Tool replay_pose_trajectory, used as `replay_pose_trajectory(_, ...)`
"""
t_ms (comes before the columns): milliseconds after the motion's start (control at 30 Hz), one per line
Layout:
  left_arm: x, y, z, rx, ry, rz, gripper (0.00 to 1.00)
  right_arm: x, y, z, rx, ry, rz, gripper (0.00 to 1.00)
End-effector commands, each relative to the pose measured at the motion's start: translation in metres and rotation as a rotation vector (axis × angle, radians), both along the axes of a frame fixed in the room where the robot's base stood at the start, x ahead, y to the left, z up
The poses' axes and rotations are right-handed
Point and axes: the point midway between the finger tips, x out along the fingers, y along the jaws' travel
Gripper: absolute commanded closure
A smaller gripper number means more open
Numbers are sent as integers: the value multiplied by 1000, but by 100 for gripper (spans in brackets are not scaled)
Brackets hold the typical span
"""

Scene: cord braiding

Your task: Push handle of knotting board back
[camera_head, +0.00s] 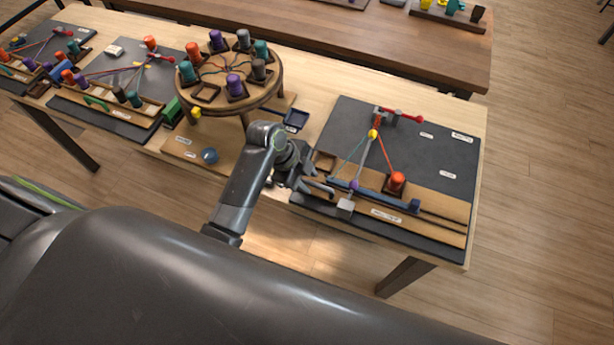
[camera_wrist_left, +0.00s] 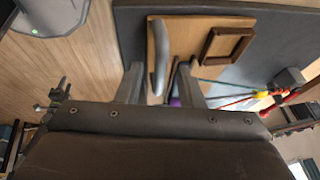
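The knotting board (camera_head: 440,165) is a dark panel with wooden strips along its front, at the right of the table in the head view. A blue bar (camera_head: 375,196) lies along the front strips, with a grey block (camera_head: 345,207) by its left end. My left gripper (camera_head: 322,188) is at the board's front left corner. In the left wrist view, a grey curved handle (camera_wrist_left: 159,55) on a wooden piece reaches between the two spread fingers of my left gripper (camera_wrist_left: 160,88), nearer the left finger. Contact with it cannot be told. My right gripper is not in view.
A round braiding stand (camera_head: 262,97) with several spools stands to the left.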

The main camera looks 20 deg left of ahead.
Motion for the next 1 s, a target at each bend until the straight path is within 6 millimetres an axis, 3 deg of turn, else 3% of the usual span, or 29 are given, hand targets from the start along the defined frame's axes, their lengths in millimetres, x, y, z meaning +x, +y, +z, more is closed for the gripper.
replay_pose_trajectory(267, 0, 0, -1, 0, -1, 0, 66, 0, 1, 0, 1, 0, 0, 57)
replay_pose_trajectory(533, 0, 0, -1, 0, 0, 1, 100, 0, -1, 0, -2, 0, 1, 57)
replay_pose_trajectory(833, 2, 0, -1, 0, 0, 0, 100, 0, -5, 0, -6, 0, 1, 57)
replay_pose_trajectory(1000, 25, -1, -3, 0, -3, -1, 100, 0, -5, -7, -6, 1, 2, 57)
